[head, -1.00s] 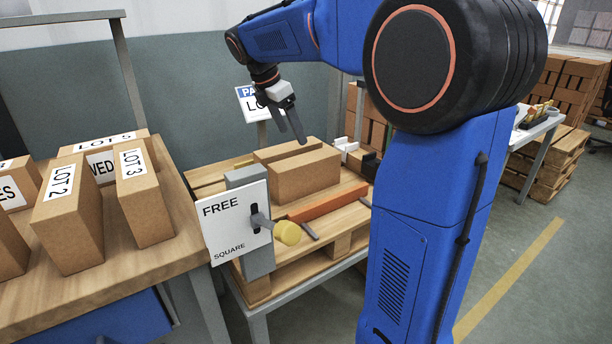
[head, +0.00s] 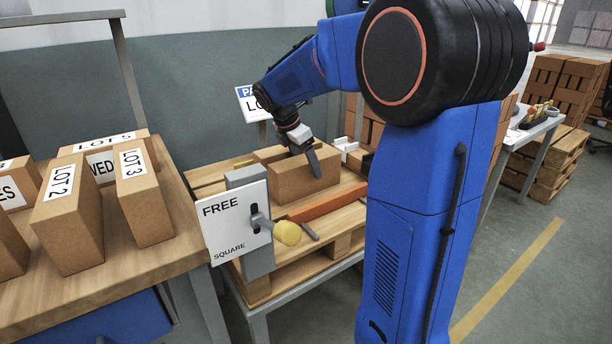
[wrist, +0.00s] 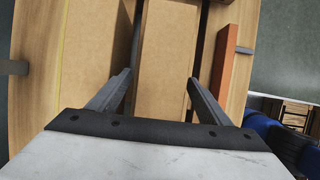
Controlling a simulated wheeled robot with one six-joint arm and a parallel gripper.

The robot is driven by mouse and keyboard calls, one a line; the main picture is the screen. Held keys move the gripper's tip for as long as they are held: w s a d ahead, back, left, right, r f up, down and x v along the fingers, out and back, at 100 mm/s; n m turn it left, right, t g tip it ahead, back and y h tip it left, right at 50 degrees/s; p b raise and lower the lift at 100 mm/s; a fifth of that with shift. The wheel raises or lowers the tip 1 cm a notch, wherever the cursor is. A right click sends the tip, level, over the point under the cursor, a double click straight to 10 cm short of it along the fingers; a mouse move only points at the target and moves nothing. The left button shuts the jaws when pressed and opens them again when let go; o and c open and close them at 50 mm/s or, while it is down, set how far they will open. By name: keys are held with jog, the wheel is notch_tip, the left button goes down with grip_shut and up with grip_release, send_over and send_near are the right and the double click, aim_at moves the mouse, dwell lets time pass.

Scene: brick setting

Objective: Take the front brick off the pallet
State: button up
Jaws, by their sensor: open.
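The front brick (head: 292,186), a plain tan block, lies on the wooden pallet (head: 344,238), just behind an orange bar (head: 325,202). Another tan brick (head: 268,152) lies behind it. My gripper (head: 308,160) is open and points down at the front brick; one finger shows against its front face. In the wrist view the front brick (wrist: 167,60) lies between the two spread fingers of my gripper (wrist: 160,76). The left finger is near the gap to the back brick (wrist: 92,55). Whether the fingers touch the brick I cannot tell.
A grey post with a FREE/SQUARE sign (head: 220,228) and a yellow-knobbed lever (head: 286,233) stands at the pallet's near left corner. A wooden table (head: 120,275) with labelled boxes is at left. A label stand (head: 250,105) is behind the pallet. Open floor lies to the right.

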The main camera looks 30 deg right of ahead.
jog(key=shift+x, duration=1.45)
grip_shut()
jog(key=shift+r, duration=0.1)
jog(key=shift+r, duration=0.15)
